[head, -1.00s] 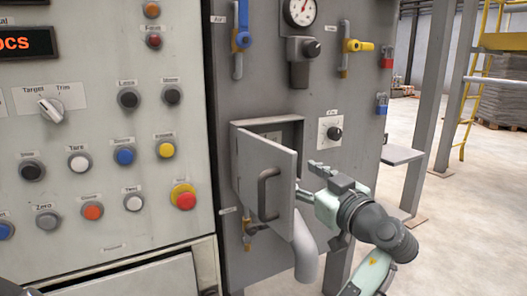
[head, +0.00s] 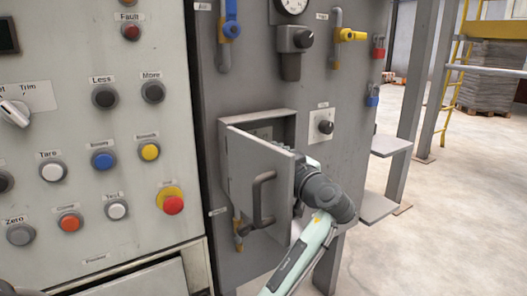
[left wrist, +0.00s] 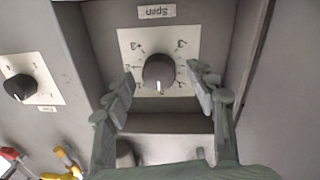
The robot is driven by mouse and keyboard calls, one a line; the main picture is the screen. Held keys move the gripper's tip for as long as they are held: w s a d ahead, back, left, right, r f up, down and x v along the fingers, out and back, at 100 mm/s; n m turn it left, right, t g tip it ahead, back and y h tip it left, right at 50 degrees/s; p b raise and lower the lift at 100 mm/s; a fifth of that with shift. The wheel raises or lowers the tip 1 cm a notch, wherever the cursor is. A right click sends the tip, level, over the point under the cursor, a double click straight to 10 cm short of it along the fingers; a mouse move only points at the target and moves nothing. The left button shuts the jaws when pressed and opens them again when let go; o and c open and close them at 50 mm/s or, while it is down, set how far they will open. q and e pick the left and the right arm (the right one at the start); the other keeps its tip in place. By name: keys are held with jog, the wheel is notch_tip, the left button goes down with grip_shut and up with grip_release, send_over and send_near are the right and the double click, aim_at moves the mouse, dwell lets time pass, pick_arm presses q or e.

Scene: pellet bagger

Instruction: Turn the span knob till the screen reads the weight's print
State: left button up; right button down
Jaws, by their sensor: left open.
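The span knob (left wrist: 159,72) is a dark round knob on a white numbered plate (left wrist: 190,46) inside a recess, seen in the left wrist view. Its white mark points toward the bottom of that picture. My left gripper (left wrist: 160,80) is open, one finger on each side of the knob; I cannot tell if they touch it. In the head view my left arm reaches into the grey box (head: 289,118) behind its open door (head: 245,175), which hides the fingers and the knob. A dark screen (head: 8,36) is cut off at the left edge, with no reading visible. No weight shows.
The open door with its handle (head: 262,200) stands close to my arm. A second small knob (head: 325,127) is right of the box. Blue (head: 231,29) and yellow (head: 350,35) valve handles are above. A button panel (head: 130,130) fills the left. Open floor lies at right.

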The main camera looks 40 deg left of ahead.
pick_arm(q)
jog(key=shift+w+a, duration=0.15)
jog(key=shift+a, duration=0.15)
jog(key=c, duration=1.2)
jog(key=shift+o, duration=0.2)
jog(key=shift+f, duration=0.1)
